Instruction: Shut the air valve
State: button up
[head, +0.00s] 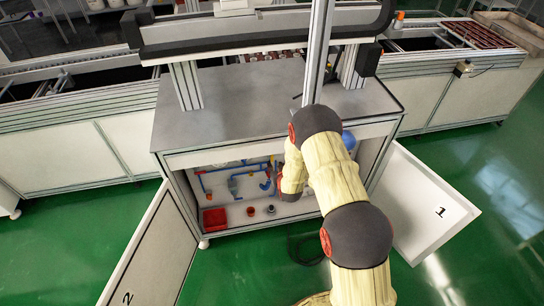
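Blue air piping (232,172) runs along the back wall inside the open cabinet (255,160) under the grey worktop. Small blue fittings (265,185) show on it at the right, close to my arm. I cannot tell which fitting is the air valve, or how its handle stands. My arm reaches into the cabinet opening, with its cream wrist links beside the right end of the visible piping. My gripper is hidden behind my own arm, so its fingers and any contact do not show.
Door 2 (150,255) stands open at the left, and door 1 (425,208) at the right. A red bin (214,218) and small round items (270,210) sit on the cabinet floor. A blue rounded object (348,140) shows right of my arm. Conveyors flank the cabinet; green floor is clear in front.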

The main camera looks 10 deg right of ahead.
aim_at(272, 156)
jog(key=w+t+b, duration=0.1)
jog(key=w+t, duration=0.1)
jog(key=w+f+t+b, duration=0.1)
jog(key=w+t, duration=0.1)
jog(key=w, duration=0.1)
jog(key=w+t+b, duration=0.1)
jog(key=w+t, duration=0.1)
jog(key=shift+w+f, duration=0.2)
jog(key=shift+w, duration=0.2)
jog(key=shift+w+r, duration=0.1)
jog(key=shift+w, duration=0.25)
jog(key=c, duration=0.3)
jog(key=c, duration=0.4)
grip_shut()
